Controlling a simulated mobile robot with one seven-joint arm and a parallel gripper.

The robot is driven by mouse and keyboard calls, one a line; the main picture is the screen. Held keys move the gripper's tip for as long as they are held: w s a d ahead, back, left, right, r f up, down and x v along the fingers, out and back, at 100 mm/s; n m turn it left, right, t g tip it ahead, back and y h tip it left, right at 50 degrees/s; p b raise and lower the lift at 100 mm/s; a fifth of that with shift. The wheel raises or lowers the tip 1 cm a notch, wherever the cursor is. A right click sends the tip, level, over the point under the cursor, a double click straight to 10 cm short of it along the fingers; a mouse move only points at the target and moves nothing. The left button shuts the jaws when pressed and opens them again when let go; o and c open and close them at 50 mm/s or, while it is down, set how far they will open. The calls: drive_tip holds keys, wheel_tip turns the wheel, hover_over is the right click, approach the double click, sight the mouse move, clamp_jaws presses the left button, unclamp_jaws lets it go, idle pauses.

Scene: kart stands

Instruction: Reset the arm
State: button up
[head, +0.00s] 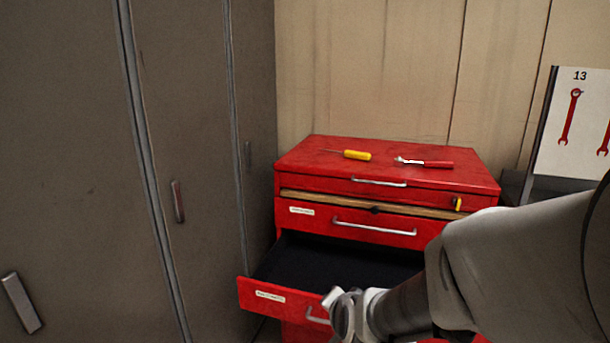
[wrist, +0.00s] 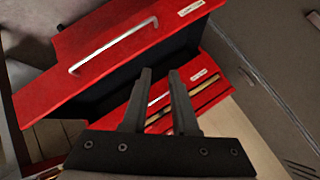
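My arm (head: 520,260) reaches in from the right in the head view and covers the right part of the open drawer (head: 262,294). Its far end is in front of the drawer front, near the drawer handle (head: 316,317); the fingers cannot be made out there. In the wrist view my gripper (wrist: 160,76) has its two dark fingers apart with nothing between them. The drawer front with its silver handle (wrist: 113,45) lies above and left of the fingers, apart from them.
The red tool chest (head: 305,158) carries a yellow screwdriver (head: 356,155) and a red-handled wrench (head: 430,163) on top. Grey lockers (head: 190,120) stand close on the left. A board with wrench pictures (head: 570,125) is at the right. The visible drawer inside (head: 330,262) is dark and looks empty.

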drive_tip(key=s+d+r+n+g, duration=0.1)
drive_tip(key=s+d+r+n, duration=0.2)
drive_tip(key=s, duration=0.4)
drive_tip(key=s+d+r+n+g+h, duration=0.1)
drive_tip(key=s+d+r+n+g, duration=0.1)
drive_tip(key=s+d+r+n, duration=0.3)
drive_tip(key=s+d+r+g, duration=0.1)
drive_tip(key=s+r, duration=0.1)
drive_tip(key=s, duration=0.6)
wheel_tip(320, 180, up, 13)
drive_tip(key=p, duration=1.3)
drive_tip(key=shift+a+r, duration=0.15)
drive_tip(key=shift+a, duration=0.1)
